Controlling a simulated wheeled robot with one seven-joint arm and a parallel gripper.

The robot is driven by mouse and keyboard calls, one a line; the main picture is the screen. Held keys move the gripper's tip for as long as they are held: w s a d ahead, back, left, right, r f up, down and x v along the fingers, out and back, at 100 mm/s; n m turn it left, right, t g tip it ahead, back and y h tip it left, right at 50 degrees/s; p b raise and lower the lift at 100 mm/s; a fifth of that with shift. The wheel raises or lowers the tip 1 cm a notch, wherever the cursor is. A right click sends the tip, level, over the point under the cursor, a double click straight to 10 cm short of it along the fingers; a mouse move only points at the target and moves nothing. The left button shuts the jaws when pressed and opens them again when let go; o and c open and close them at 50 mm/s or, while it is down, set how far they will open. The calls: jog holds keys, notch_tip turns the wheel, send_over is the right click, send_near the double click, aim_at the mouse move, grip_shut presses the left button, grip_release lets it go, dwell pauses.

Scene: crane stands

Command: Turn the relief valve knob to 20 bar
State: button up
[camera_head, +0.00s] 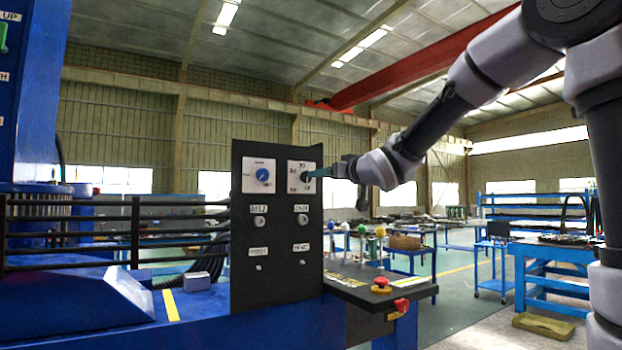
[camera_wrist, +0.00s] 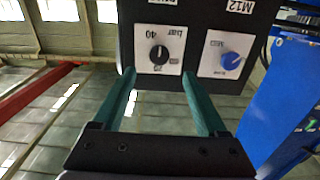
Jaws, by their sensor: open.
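The relief valve knob is a small black knob (camera_wrist: 159,54) on a white plate (camera_wrist: 175,40) marked "bar" and "40". In the wrist view, which looks upside down, a pale mark shows on the knob, but I cannot read its exact setting. In the head view the plate (camera_head: 297,164) is at the upper right of the black panel, partly behind my fingers. My gripper (camera_wrist: 159,74) is open and empty, its teal fingers pointing at the panel, one either side of the knob's line. In the head view my gripper (camera_head: 317,174) is close in front of the plate; contact is unclear.
A blue knob (camera_head: 262,174) on its own white plate sits beside it on the black panel (camera_head: 277,275). Smaller switches are below. Coloured ball-topped levers (camera_head: 362,230) and red buttons (camera_head: 381,283) stand on the console at the lower right. Dark railings (camera_head: 100,220) are at left.

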aim_at(305, 177)
jog(key=x, duration=0.8)
jog(key=shift+w, duration=0.25)
jog(key=shift+a, duration=0.15)
grip_shut()
